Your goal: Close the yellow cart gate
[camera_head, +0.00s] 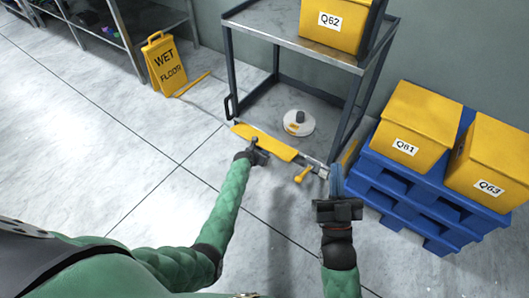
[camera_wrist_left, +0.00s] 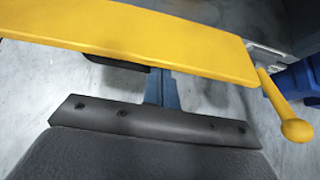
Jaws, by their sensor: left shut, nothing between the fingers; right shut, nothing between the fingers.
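The yellow gate (camera_head: 265,142) is a flat panel low across the front of the grey metal cart (camera_head: 290,45). A grey metal bar (camera_head: 315,161) and a yellow knobbed lever (camera_head: 303,174) are at its right end. The panel fills the top of the left wrist view (camera_wrist_left: 130,35), with the lever (camera_wrist_left: 290,122) at right. My left gripper (camera_head: 262,148) is shut at the panel's near edge; its blue fingers (camera_wrist_left: 161,90) reach partly behind the panel, and I cannot tell whether they touch. My right gripper (camera_head: 336,180) is shut, empty, near the cart's front right post.
A white round object (camera_head: 298,126) with a dark knob sits on the cart's lower level. Yellow bin Q62 (camera_head: 335,38) is on top. A blue pallet (camera_head: 395,190) with yellow bins Q61 and Q63 stands right. A wet-floor sign (camera_head: 163,66) stands left. The left floor is mostly clear.

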